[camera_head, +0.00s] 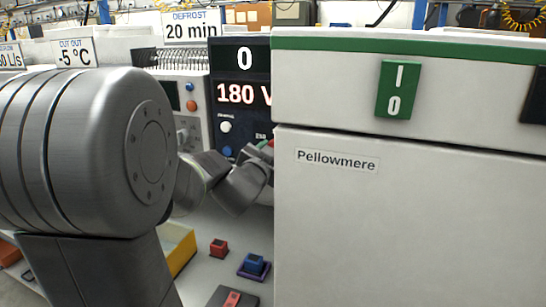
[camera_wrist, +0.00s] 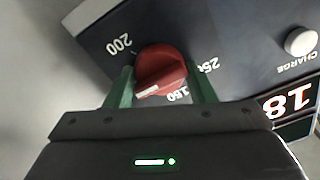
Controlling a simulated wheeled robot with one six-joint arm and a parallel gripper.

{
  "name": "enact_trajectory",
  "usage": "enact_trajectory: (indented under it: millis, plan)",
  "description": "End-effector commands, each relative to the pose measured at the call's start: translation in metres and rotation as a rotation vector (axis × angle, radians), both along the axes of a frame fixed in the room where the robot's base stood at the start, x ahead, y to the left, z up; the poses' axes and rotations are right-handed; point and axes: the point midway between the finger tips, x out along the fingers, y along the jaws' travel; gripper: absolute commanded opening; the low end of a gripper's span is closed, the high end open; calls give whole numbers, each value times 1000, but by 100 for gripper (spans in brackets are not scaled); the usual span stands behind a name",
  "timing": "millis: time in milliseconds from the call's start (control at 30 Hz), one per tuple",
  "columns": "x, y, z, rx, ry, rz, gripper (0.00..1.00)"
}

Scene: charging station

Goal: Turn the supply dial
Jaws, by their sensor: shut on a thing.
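The red supply dial (camera_wrist: 160,68) shows in the wrist view on a dark panel, with a white pointer mark on its lower-left side. Around it are the printed numbers 200 at upper left, one starting 25 at right, and one that reads like 160 or 180 below. My gripper (camera_wrist: 162,85) is shut on the dial, a green finger on each side. In the head view my gripper (camera_head: 264,146) reaches the panel's lower right, and the white cabinet hides most of the dial there. The panel's display (camera_head: 243,94) reads 180 V, with 0 above it.
The white Pellowmere cabinet (camera_head: 410,215) with a green I/0 switch (camera_head: 398,90) stands close on the right. A round white CHARGE knob (camera_wrist: 300,41) is on the panel.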

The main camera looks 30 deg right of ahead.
Motion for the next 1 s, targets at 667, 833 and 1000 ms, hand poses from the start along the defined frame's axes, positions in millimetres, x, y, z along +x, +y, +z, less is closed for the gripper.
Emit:
enact_trajectory:
  millis: [667,833,1000]
  plan:
    - [0,0,0,14,-17,0,71]
    - [0,0,0,14,-17,0,71]
    - [-4,5,0,14,-17,0,71]
